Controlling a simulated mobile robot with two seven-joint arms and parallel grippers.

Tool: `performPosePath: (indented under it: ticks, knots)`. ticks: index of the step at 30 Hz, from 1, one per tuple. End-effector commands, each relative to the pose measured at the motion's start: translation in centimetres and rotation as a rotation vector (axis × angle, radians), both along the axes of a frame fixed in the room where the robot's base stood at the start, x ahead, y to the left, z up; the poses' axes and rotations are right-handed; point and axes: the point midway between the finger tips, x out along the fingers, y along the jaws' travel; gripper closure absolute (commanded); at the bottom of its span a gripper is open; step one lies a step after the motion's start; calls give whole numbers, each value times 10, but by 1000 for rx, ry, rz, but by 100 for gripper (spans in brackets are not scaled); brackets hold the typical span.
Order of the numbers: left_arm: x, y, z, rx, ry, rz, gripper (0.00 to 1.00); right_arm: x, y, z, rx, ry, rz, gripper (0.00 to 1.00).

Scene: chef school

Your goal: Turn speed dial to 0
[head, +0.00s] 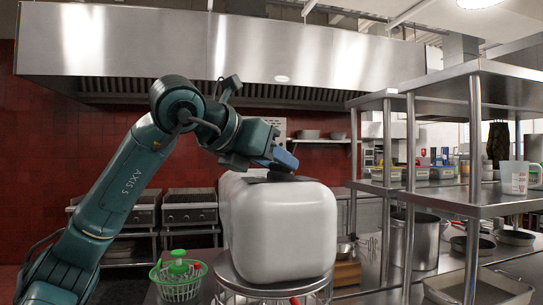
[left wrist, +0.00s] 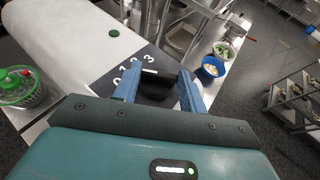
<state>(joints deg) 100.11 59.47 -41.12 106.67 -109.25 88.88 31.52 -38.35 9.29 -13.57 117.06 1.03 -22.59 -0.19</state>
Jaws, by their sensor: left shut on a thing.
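The speed dial (left wrist: 156,87) is a black knob on a dark panel of the white stand mixer (head: 283,230). The numbers 0, 1, 2 and 3 (left wrist: 135,67) curve around its left and far side in the left wrist view. A pale mark on the knob's far edge lies near the 3; its exact setting is hard to tell. My left gripper (left wrist: 158,85) is shut on the dial, one blue finger on each side. In the head view my left gripper (head: 284,159) reaches the mixer's top from the left. My right gripper is out of view.
A green button (left wrist: 113,33) sits on the mixer beyond the numbers. A green salad spinner basket (head: 178,280) stands left of the mixer. A steel shelf rack (head: 475,150) with pots stands at the right. A blue bowl (left wrist: 213,68) is beyond the dial.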

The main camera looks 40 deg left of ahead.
Motion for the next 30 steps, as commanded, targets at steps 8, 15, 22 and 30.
performPosePath:
  ticks: [8,15,22,30]
  knots:
    - [0,-3,0,-1,3,105,81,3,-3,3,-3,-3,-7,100]
    - [0,-3,-1,-1,4,134,81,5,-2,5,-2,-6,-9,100]
    - [0,-3,-1,-1,4,135,81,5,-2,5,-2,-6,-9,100]
    - [0,-3,-1,-1,4,134,44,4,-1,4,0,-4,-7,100]
